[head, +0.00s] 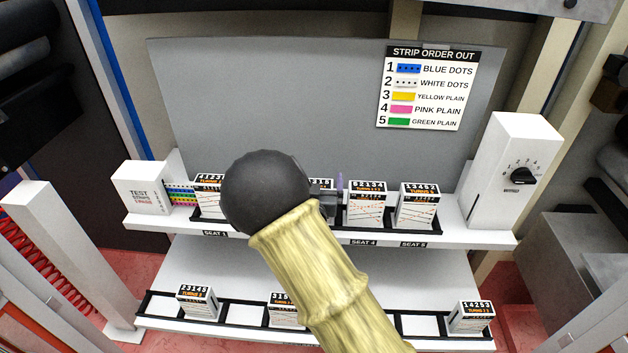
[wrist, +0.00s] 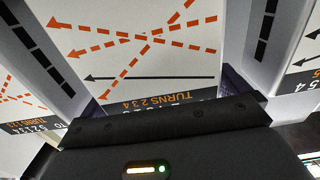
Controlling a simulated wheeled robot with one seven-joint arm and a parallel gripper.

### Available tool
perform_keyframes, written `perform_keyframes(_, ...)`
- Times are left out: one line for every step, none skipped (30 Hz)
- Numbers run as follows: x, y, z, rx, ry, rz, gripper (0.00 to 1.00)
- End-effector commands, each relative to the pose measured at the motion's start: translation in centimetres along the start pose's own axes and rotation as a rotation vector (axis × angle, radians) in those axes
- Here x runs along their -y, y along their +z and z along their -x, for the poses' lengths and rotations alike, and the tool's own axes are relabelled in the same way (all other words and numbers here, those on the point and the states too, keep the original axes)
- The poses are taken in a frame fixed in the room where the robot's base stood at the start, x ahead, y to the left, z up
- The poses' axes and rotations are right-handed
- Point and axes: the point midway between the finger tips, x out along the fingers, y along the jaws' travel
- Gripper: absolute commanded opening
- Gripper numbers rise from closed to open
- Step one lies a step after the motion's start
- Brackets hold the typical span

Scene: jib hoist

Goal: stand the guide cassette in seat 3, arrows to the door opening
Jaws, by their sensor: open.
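A white guide cassette with an orange "TURNS 2 3 4" label (wrist: 150,45) fills the middle of the wrist view, which is upside down. Its dashed orange arrows point to that picture's left. In the head view a sliver of a cassette top (head: 320,184) shows beside my wrist on the upper shelf, between the SEAT 1 and SEAT 4 tags. My gripper (head: 327,192) is there; its dark purple fingers (wrist: 165,95) are apart, one on each side of the cassette. My arm hides the seat 2 and 3 tags and most of this cassette, so I cannot tell how it sits.
Close neighbours stand at seat 4 (head: 366,205) and seat 5 (head: 417,207); another is at seat 1 (head: 208,198). The lower rack (head: 240,314) holds several cassettes and has empty bays. A dial box (head: 512,170) is right, a test-strip box (head: 142,190) left, an order sign (head: 428,88) behind.

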Motion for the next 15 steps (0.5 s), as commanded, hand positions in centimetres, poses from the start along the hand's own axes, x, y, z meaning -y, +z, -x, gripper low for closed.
perform_keyframes(0.1, 0.2, 0.6, 0.002, -0.001, -0.001, 1.00)
perform_keyframes(0.1, 0.2, 1.0, 0.001, -0.002, -0.001, 1.00)
perform_keyframes(0.1, 0.2, 1.6, 0.001, -0.002, -0.001, 1.00)
perform_keyframes(0.1, 0.3, 2.1, 0.002, -0.002, 0.000, 1.00)
perform_keyframes(0.1, 0.3, 2.6, 0.002, -0.003, -0.001, 1.00)
perform_keyframes(0.1, 0.3, 3.4, 0.002, -0.003, -0.001, 1.00)
perform_keyframes(0.1, 0.3, 4.0, 0.002, -0.002, -0.001, 1.00)
perform_keyframes(0.0, 0.3, 4.5, 0.002, -0.001, -0.002, 1.00)
perform_keyframes(0.0, 0.3, 5.4, 0.002, -0.001, -0.002, 1.00)
perform_keyframes(0.0, 0.4, 6.0, 0.002, -0.001, -0.001, 1.00)
perform_keyframes(0.0, 0.3, 6.6, 0.002, 0.000, -0.002, 1.00)
perform_keyframes(-0.1, 0.4, 7.4, 0.003, 0.000, -0.002, 1.00)
perform_keyframes(0.0, 0.3, 7.9, 0.002, 0.000, -0.002, 1.00)
perform_keyframes(-0.1, 0.3, 8.5, 0.002, 0.000, -0.001, 1.00)
perform_keyframes(-0.1, 0.3, 9.2, 0.002, 0.001, 0.000, 1.00)
